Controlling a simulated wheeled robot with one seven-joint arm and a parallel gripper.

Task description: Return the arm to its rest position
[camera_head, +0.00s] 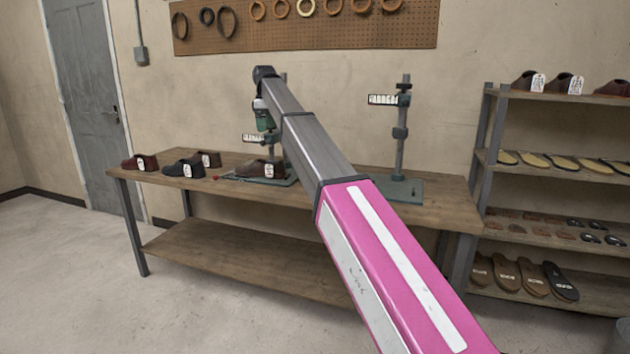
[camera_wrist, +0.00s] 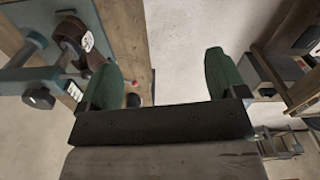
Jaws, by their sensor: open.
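My arm reaches out from the lower right in the head view, with a pink link nearest and a grey link beyond it. My gripper (camera_head: 262,118) hangs at its far end, above the workbench (camera_head: 230,200) near the left stitching stand. In the wrist view my gripper (camera_wrist: 165,80) shows two green fingers spread apart. Nothing is between them but floor and a bench edge. A brown shoe (camera_head: 262,169) with a white tag sits on the left stand's base; it also shows in the wrist view (camera_wrist: 88,54), left of the fingers and apart from them.
Several tagged shoes (camera_head: 185,165) lie on the bench's left part. A second stand (camera_head: 401,135) rises at the bench's right. A shelf rack (camera_head: 540,160) with shoes and soles stands at the right. A pegboard (camera_head: 300,25) hangs behind. The floor at front left is clear.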

